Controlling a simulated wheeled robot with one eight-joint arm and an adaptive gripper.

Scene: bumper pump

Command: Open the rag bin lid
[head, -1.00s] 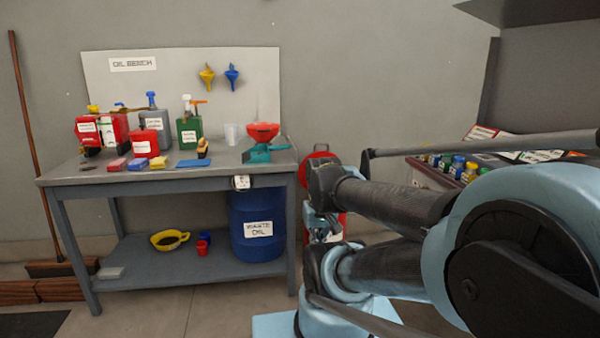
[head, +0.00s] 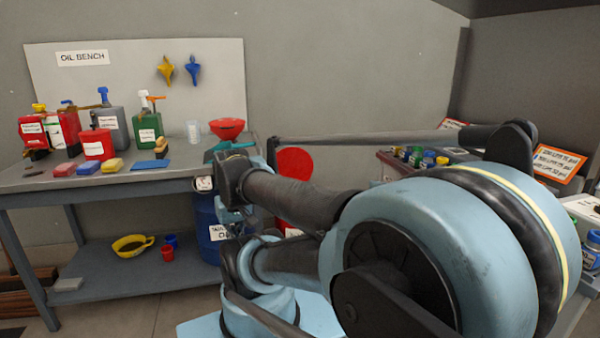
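The rag bin's red lid (head: 295,163) shows as a broad, nearly round red disc behind my arm, to the right of the oil bench. It looks raised, with its flat face toward me. My gripper cannot be made out; my arm links cover the area in front of the bin. I cannot tell whether anything touches the lid.
The oil bench (head: 120,186) stands at left with cans, sponges and a red funnel bowl (head: 227,129). A blue drum (head: 208,222) is under its right end. At right, a second surface holds small bottles (head: 415,156) and an orange-framed sign (head: 558,162).

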